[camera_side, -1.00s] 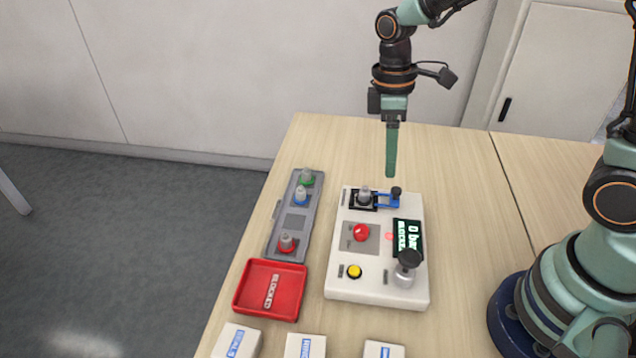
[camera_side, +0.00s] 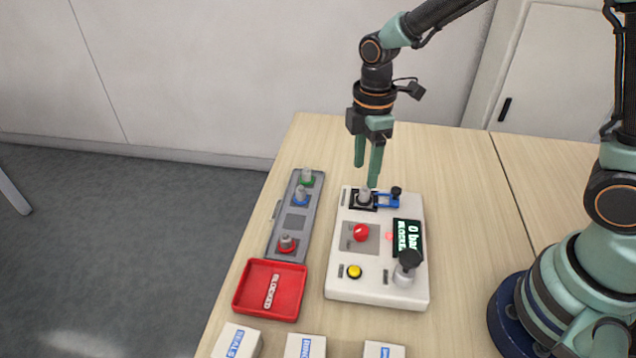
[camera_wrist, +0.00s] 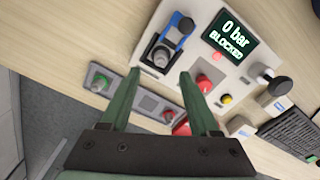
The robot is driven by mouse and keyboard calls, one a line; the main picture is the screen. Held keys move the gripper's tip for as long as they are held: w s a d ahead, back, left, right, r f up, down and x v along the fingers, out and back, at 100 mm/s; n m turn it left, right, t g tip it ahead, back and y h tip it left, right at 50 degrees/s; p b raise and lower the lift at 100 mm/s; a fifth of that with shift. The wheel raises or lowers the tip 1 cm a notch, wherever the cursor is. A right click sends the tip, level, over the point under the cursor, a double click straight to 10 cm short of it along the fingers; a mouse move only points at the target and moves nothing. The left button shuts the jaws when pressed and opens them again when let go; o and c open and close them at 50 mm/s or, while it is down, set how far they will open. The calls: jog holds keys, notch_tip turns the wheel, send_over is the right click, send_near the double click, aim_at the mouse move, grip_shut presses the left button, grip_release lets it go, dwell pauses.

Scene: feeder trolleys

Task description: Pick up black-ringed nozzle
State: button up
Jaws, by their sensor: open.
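The black-ringed nozzle (camera_side: 365,196) is a grey nozzle standing upright in the black seat at the back of the white test unit (camera_side: 343,268), beside a blue clamp (camera_side: 388,201). In the wrist view the nozzle (camera_wrist: 161,57) shows just beyond my fingertips, between their lines. My gripper (camera_side: 366,175) is open and points down, just above the nozzle, with nothing between its green fingers. In the wrist view my gripper (camera_wrist: 158,72) is spread wide. I cannot tell whether a fingertip touches the nozzle.
A grey rack (camera_side: 293,222) left of the unit holds green-, blue- and red-ringed nozzles. A red tray (camera_side: 270,310) labelled BLOCKED sits in front of it. The unit's display (camera_side: 408,238) reads 0 bar BLOCKED. White labelled boxes (camera_side: 305,345) line the front.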

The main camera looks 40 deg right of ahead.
aim_at(365, 194)
jog(key=shift+s+d+f, duration=0.1)
jog(key=shift+d+f, duration=0.05)
jog(key=shift+f, duration=1.2)
jog(key=shift+s+d+f, duration=0.1)
jog(key=shift+f, duration=1.2)
jog(key=shift+w, duration=0.1)
grip_shut()
